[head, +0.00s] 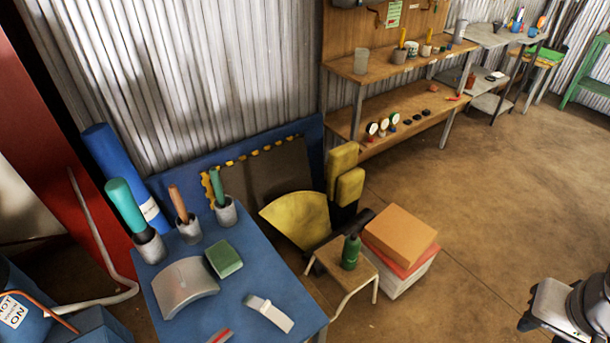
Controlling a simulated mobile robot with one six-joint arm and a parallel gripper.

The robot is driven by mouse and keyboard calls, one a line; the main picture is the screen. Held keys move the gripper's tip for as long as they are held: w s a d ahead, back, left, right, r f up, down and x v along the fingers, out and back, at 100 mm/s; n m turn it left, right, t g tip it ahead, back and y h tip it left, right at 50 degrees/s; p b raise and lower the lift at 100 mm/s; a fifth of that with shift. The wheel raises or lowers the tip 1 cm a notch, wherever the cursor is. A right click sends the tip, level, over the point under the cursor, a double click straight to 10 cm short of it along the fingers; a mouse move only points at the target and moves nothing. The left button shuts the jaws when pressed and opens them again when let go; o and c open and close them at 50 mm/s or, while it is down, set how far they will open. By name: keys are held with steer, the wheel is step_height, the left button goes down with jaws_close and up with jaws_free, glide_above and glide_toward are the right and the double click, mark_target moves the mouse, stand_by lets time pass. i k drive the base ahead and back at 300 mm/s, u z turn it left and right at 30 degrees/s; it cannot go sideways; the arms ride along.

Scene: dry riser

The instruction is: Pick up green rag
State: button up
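A green folded piece (224,259), which looks like the rag, lies on the blue table (262,247) at the lower left. It is a thick, flat block shape next to a grey curved metal piece (184,285). Its top and front side show clearly and nothing covers it. Part of my arm shows at the lower right edge, far to the right of the table and cut off by the frame.
Three cups with coloured handles (188,228) stand behind the rag. A white-and-grey tool (269,312) lies in front. A stool with a green bottle (350,252) and stacked boxes (400,240) stand right of the table. Open brown floor (490,210) lies beyond.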

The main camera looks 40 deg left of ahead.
mark_target(222, 257)
steer(key=z, duration=0.1)
steer(key=k, duration=0.95)
steer(key=u, duration=2.05)
steer(key=i, duration=0.5)
steer(key=u, duration=0.05)
